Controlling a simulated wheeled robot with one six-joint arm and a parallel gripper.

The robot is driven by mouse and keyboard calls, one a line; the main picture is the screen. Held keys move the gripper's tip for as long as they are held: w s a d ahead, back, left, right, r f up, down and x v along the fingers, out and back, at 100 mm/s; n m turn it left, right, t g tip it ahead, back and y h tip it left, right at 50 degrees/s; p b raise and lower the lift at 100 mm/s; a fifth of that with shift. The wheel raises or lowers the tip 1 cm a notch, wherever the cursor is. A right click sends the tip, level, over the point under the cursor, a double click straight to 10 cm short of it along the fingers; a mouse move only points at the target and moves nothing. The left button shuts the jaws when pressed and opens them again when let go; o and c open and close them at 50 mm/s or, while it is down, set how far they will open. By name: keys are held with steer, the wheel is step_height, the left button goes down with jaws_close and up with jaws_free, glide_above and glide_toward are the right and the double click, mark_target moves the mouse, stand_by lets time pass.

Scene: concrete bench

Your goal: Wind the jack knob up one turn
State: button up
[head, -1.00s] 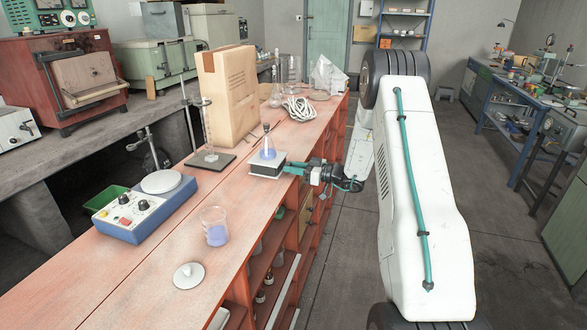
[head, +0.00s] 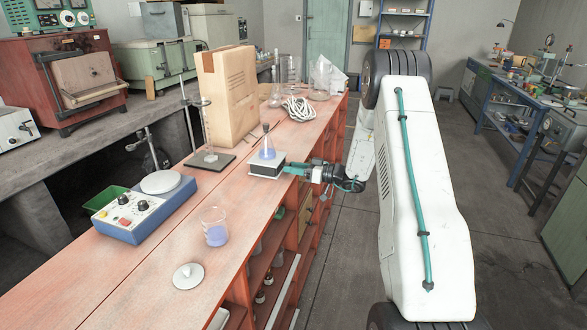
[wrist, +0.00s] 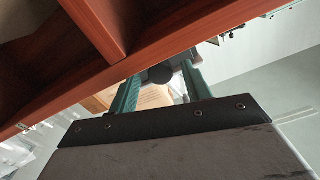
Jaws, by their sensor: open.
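The lab jack (head: 265,170) is a small block with a pale top and dark sides near the bench's right edge. A conical flask with blue liquid (head: 267,153) stands on it. My gripper (head: 290,169) reaches in from the right, its fingertips at the jack's right side. In the wrist view the dark round jack knob (wrist: 160,74) shows between the two teal fingers of my gripper (wrist: 160,84), which are open. Gaps show beside the knob; whether either finger touches it, I cannot tell.
The reddish bench's edge and shelf (wrist: 105,40) lie close to the fingers in the wrist view. A beaker (head: 215,227), a stirrer (head: 140,208), a stand, a cardboard box (head: 225,95) and coiled cord (head: 299,108) stand around. Floor right of the bench is open.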

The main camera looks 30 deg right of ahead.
steer(key=v, duration=0.7)
steer(key=shift+s+d, duration=0.1)
steer(key=shift+s, duration=0.05)
